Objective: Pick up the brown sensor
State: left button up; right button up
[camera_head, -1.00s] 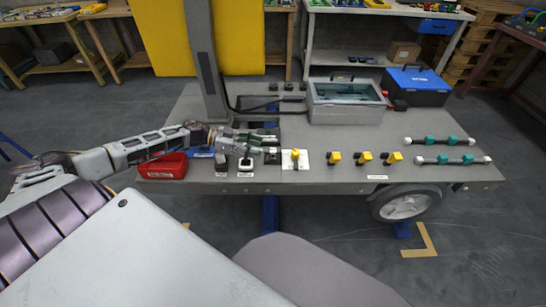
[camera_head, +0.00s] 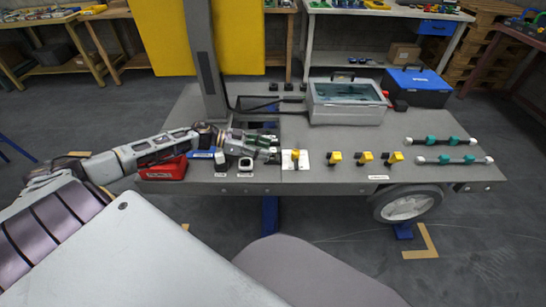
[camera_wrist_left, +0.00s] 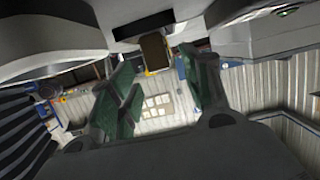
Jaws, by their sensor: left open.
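My left gripper (camera_head: 270,148) is open and hangs low over the front of the grey chassis deck (camera_head: 330,148). In the left wrist view its two green-padded fingers (camera_wrist_left: 160,62) stand apart. A brown block (camera_wrist_left: 155,52) with a little yellow at its lower edge shows between and beyond the fingertips; it looks like the brown sensor. I cannot tell its exact distance. In the head view no brown part is clear; a yellow-topped part (camera_head: 295,155) on a white plate stands just right of the gripper. My right gripper is out of view.
A red bin (camera_head: 165,170) and two small holders (camera_head: 245,164) sit left along the front edge. Several yellow-and-black parts (camera_head: 364,158) stand right. Two teal-marked rods (camera_head: 450,160) lie farther right. A clear-lidded case (camera_head: 346,100) and blue toolbox (camera_head: 415,87) stand behind.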

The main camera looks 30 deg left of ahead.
aim_at(273, 155)
pick_arm(q)
jog(key=shift+x, duration=1.3)
jog(key=shift+c, duration=0.5)
grip_shut()
